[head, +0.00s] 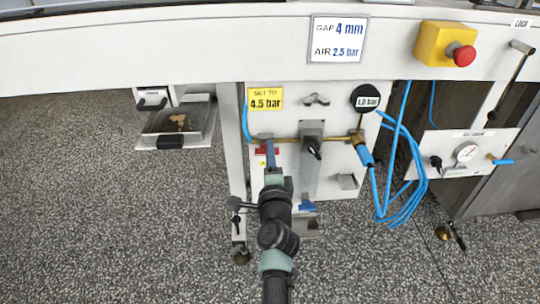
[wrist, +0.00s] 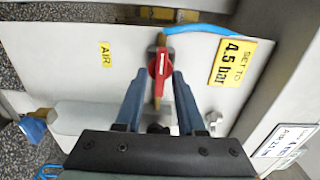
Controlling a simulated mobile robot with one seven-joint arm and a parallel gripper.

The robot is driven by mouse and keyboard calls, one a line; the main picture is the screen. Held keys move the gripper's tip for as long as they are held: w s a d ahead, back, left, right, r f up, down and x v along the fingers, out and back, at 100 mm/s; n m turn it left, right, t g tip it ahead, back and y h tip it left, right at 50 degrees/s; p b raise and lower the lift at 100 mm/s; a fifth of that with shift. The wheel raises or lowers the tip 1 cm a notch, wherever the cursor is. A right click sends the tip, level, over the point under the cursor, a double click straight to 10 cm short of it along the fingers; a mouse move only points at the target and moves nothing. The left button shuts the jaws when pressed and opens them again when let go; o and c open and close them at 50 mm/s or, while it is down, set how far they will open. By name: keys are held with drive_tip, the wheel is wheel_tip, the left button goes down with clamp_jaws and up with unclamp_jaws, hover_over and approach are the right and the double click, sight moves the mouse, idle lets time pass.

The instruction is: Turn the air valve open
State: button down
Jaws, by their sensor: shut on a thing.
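The air valve's red handle (wrist: 160,64) shows in the wrist view on a brass pipe (wrist: 158,102), between my two blue fingers. My gripper (wrist: 160,77) is shut on this handle, with a fingertip at either side of it. In the head view my gripper (head: 270,143) reaches the pipe at the left part of the white panel (head: 335,101) and hides most of the handle. A yellow "AIR" label (wrist: 106,54) is beside the valve in the wrist view. I cannot tell the handle's exact turn angle.
A yellow "SET TO 4.5 bar" sign (head: 265,98) is above the valve. A grey regulator with a black knob (head: 313,148), a round 1.0 bar dial (head: 366,98) and looped blue hoses (head: 407,190) lie right. A red stop button (head: 464,56) is above right.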

drive_tip(key=shift+f, duration=0.1)
drive_tip(key=c, duration=0.9)
unclamp_jaws()
drive_tip(key=s+p, duration=0.4)
drive_tip(key=s, duration=0.9)
